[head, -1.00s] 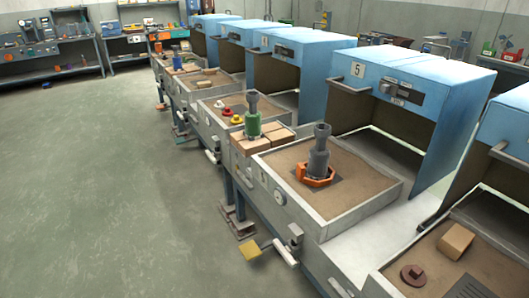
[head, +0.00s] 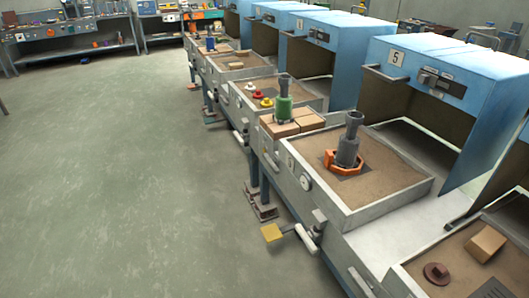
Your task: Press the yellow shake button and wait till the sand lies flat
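No button that I can clearly tell as the shake button shows. A yellow flat plate (head: 272,233), like a pedal, sticks out low at the front of the station marked 5, beside a white cylindrical handle (head: 305,238). The station's sand tray (head: 390,207) holds brown sand (head: 392,163) that looks mostly level. Neither of my grippers is in view.
A round gauge (head: 305,181) sits on the tray's front wall. A blue hood (head: 425,65) stands behind the tray. A green fitting (head: 284,108) stands among tan blocks (head: 310,121) on the left. The grey floor (head: 120,180) in front is clear.

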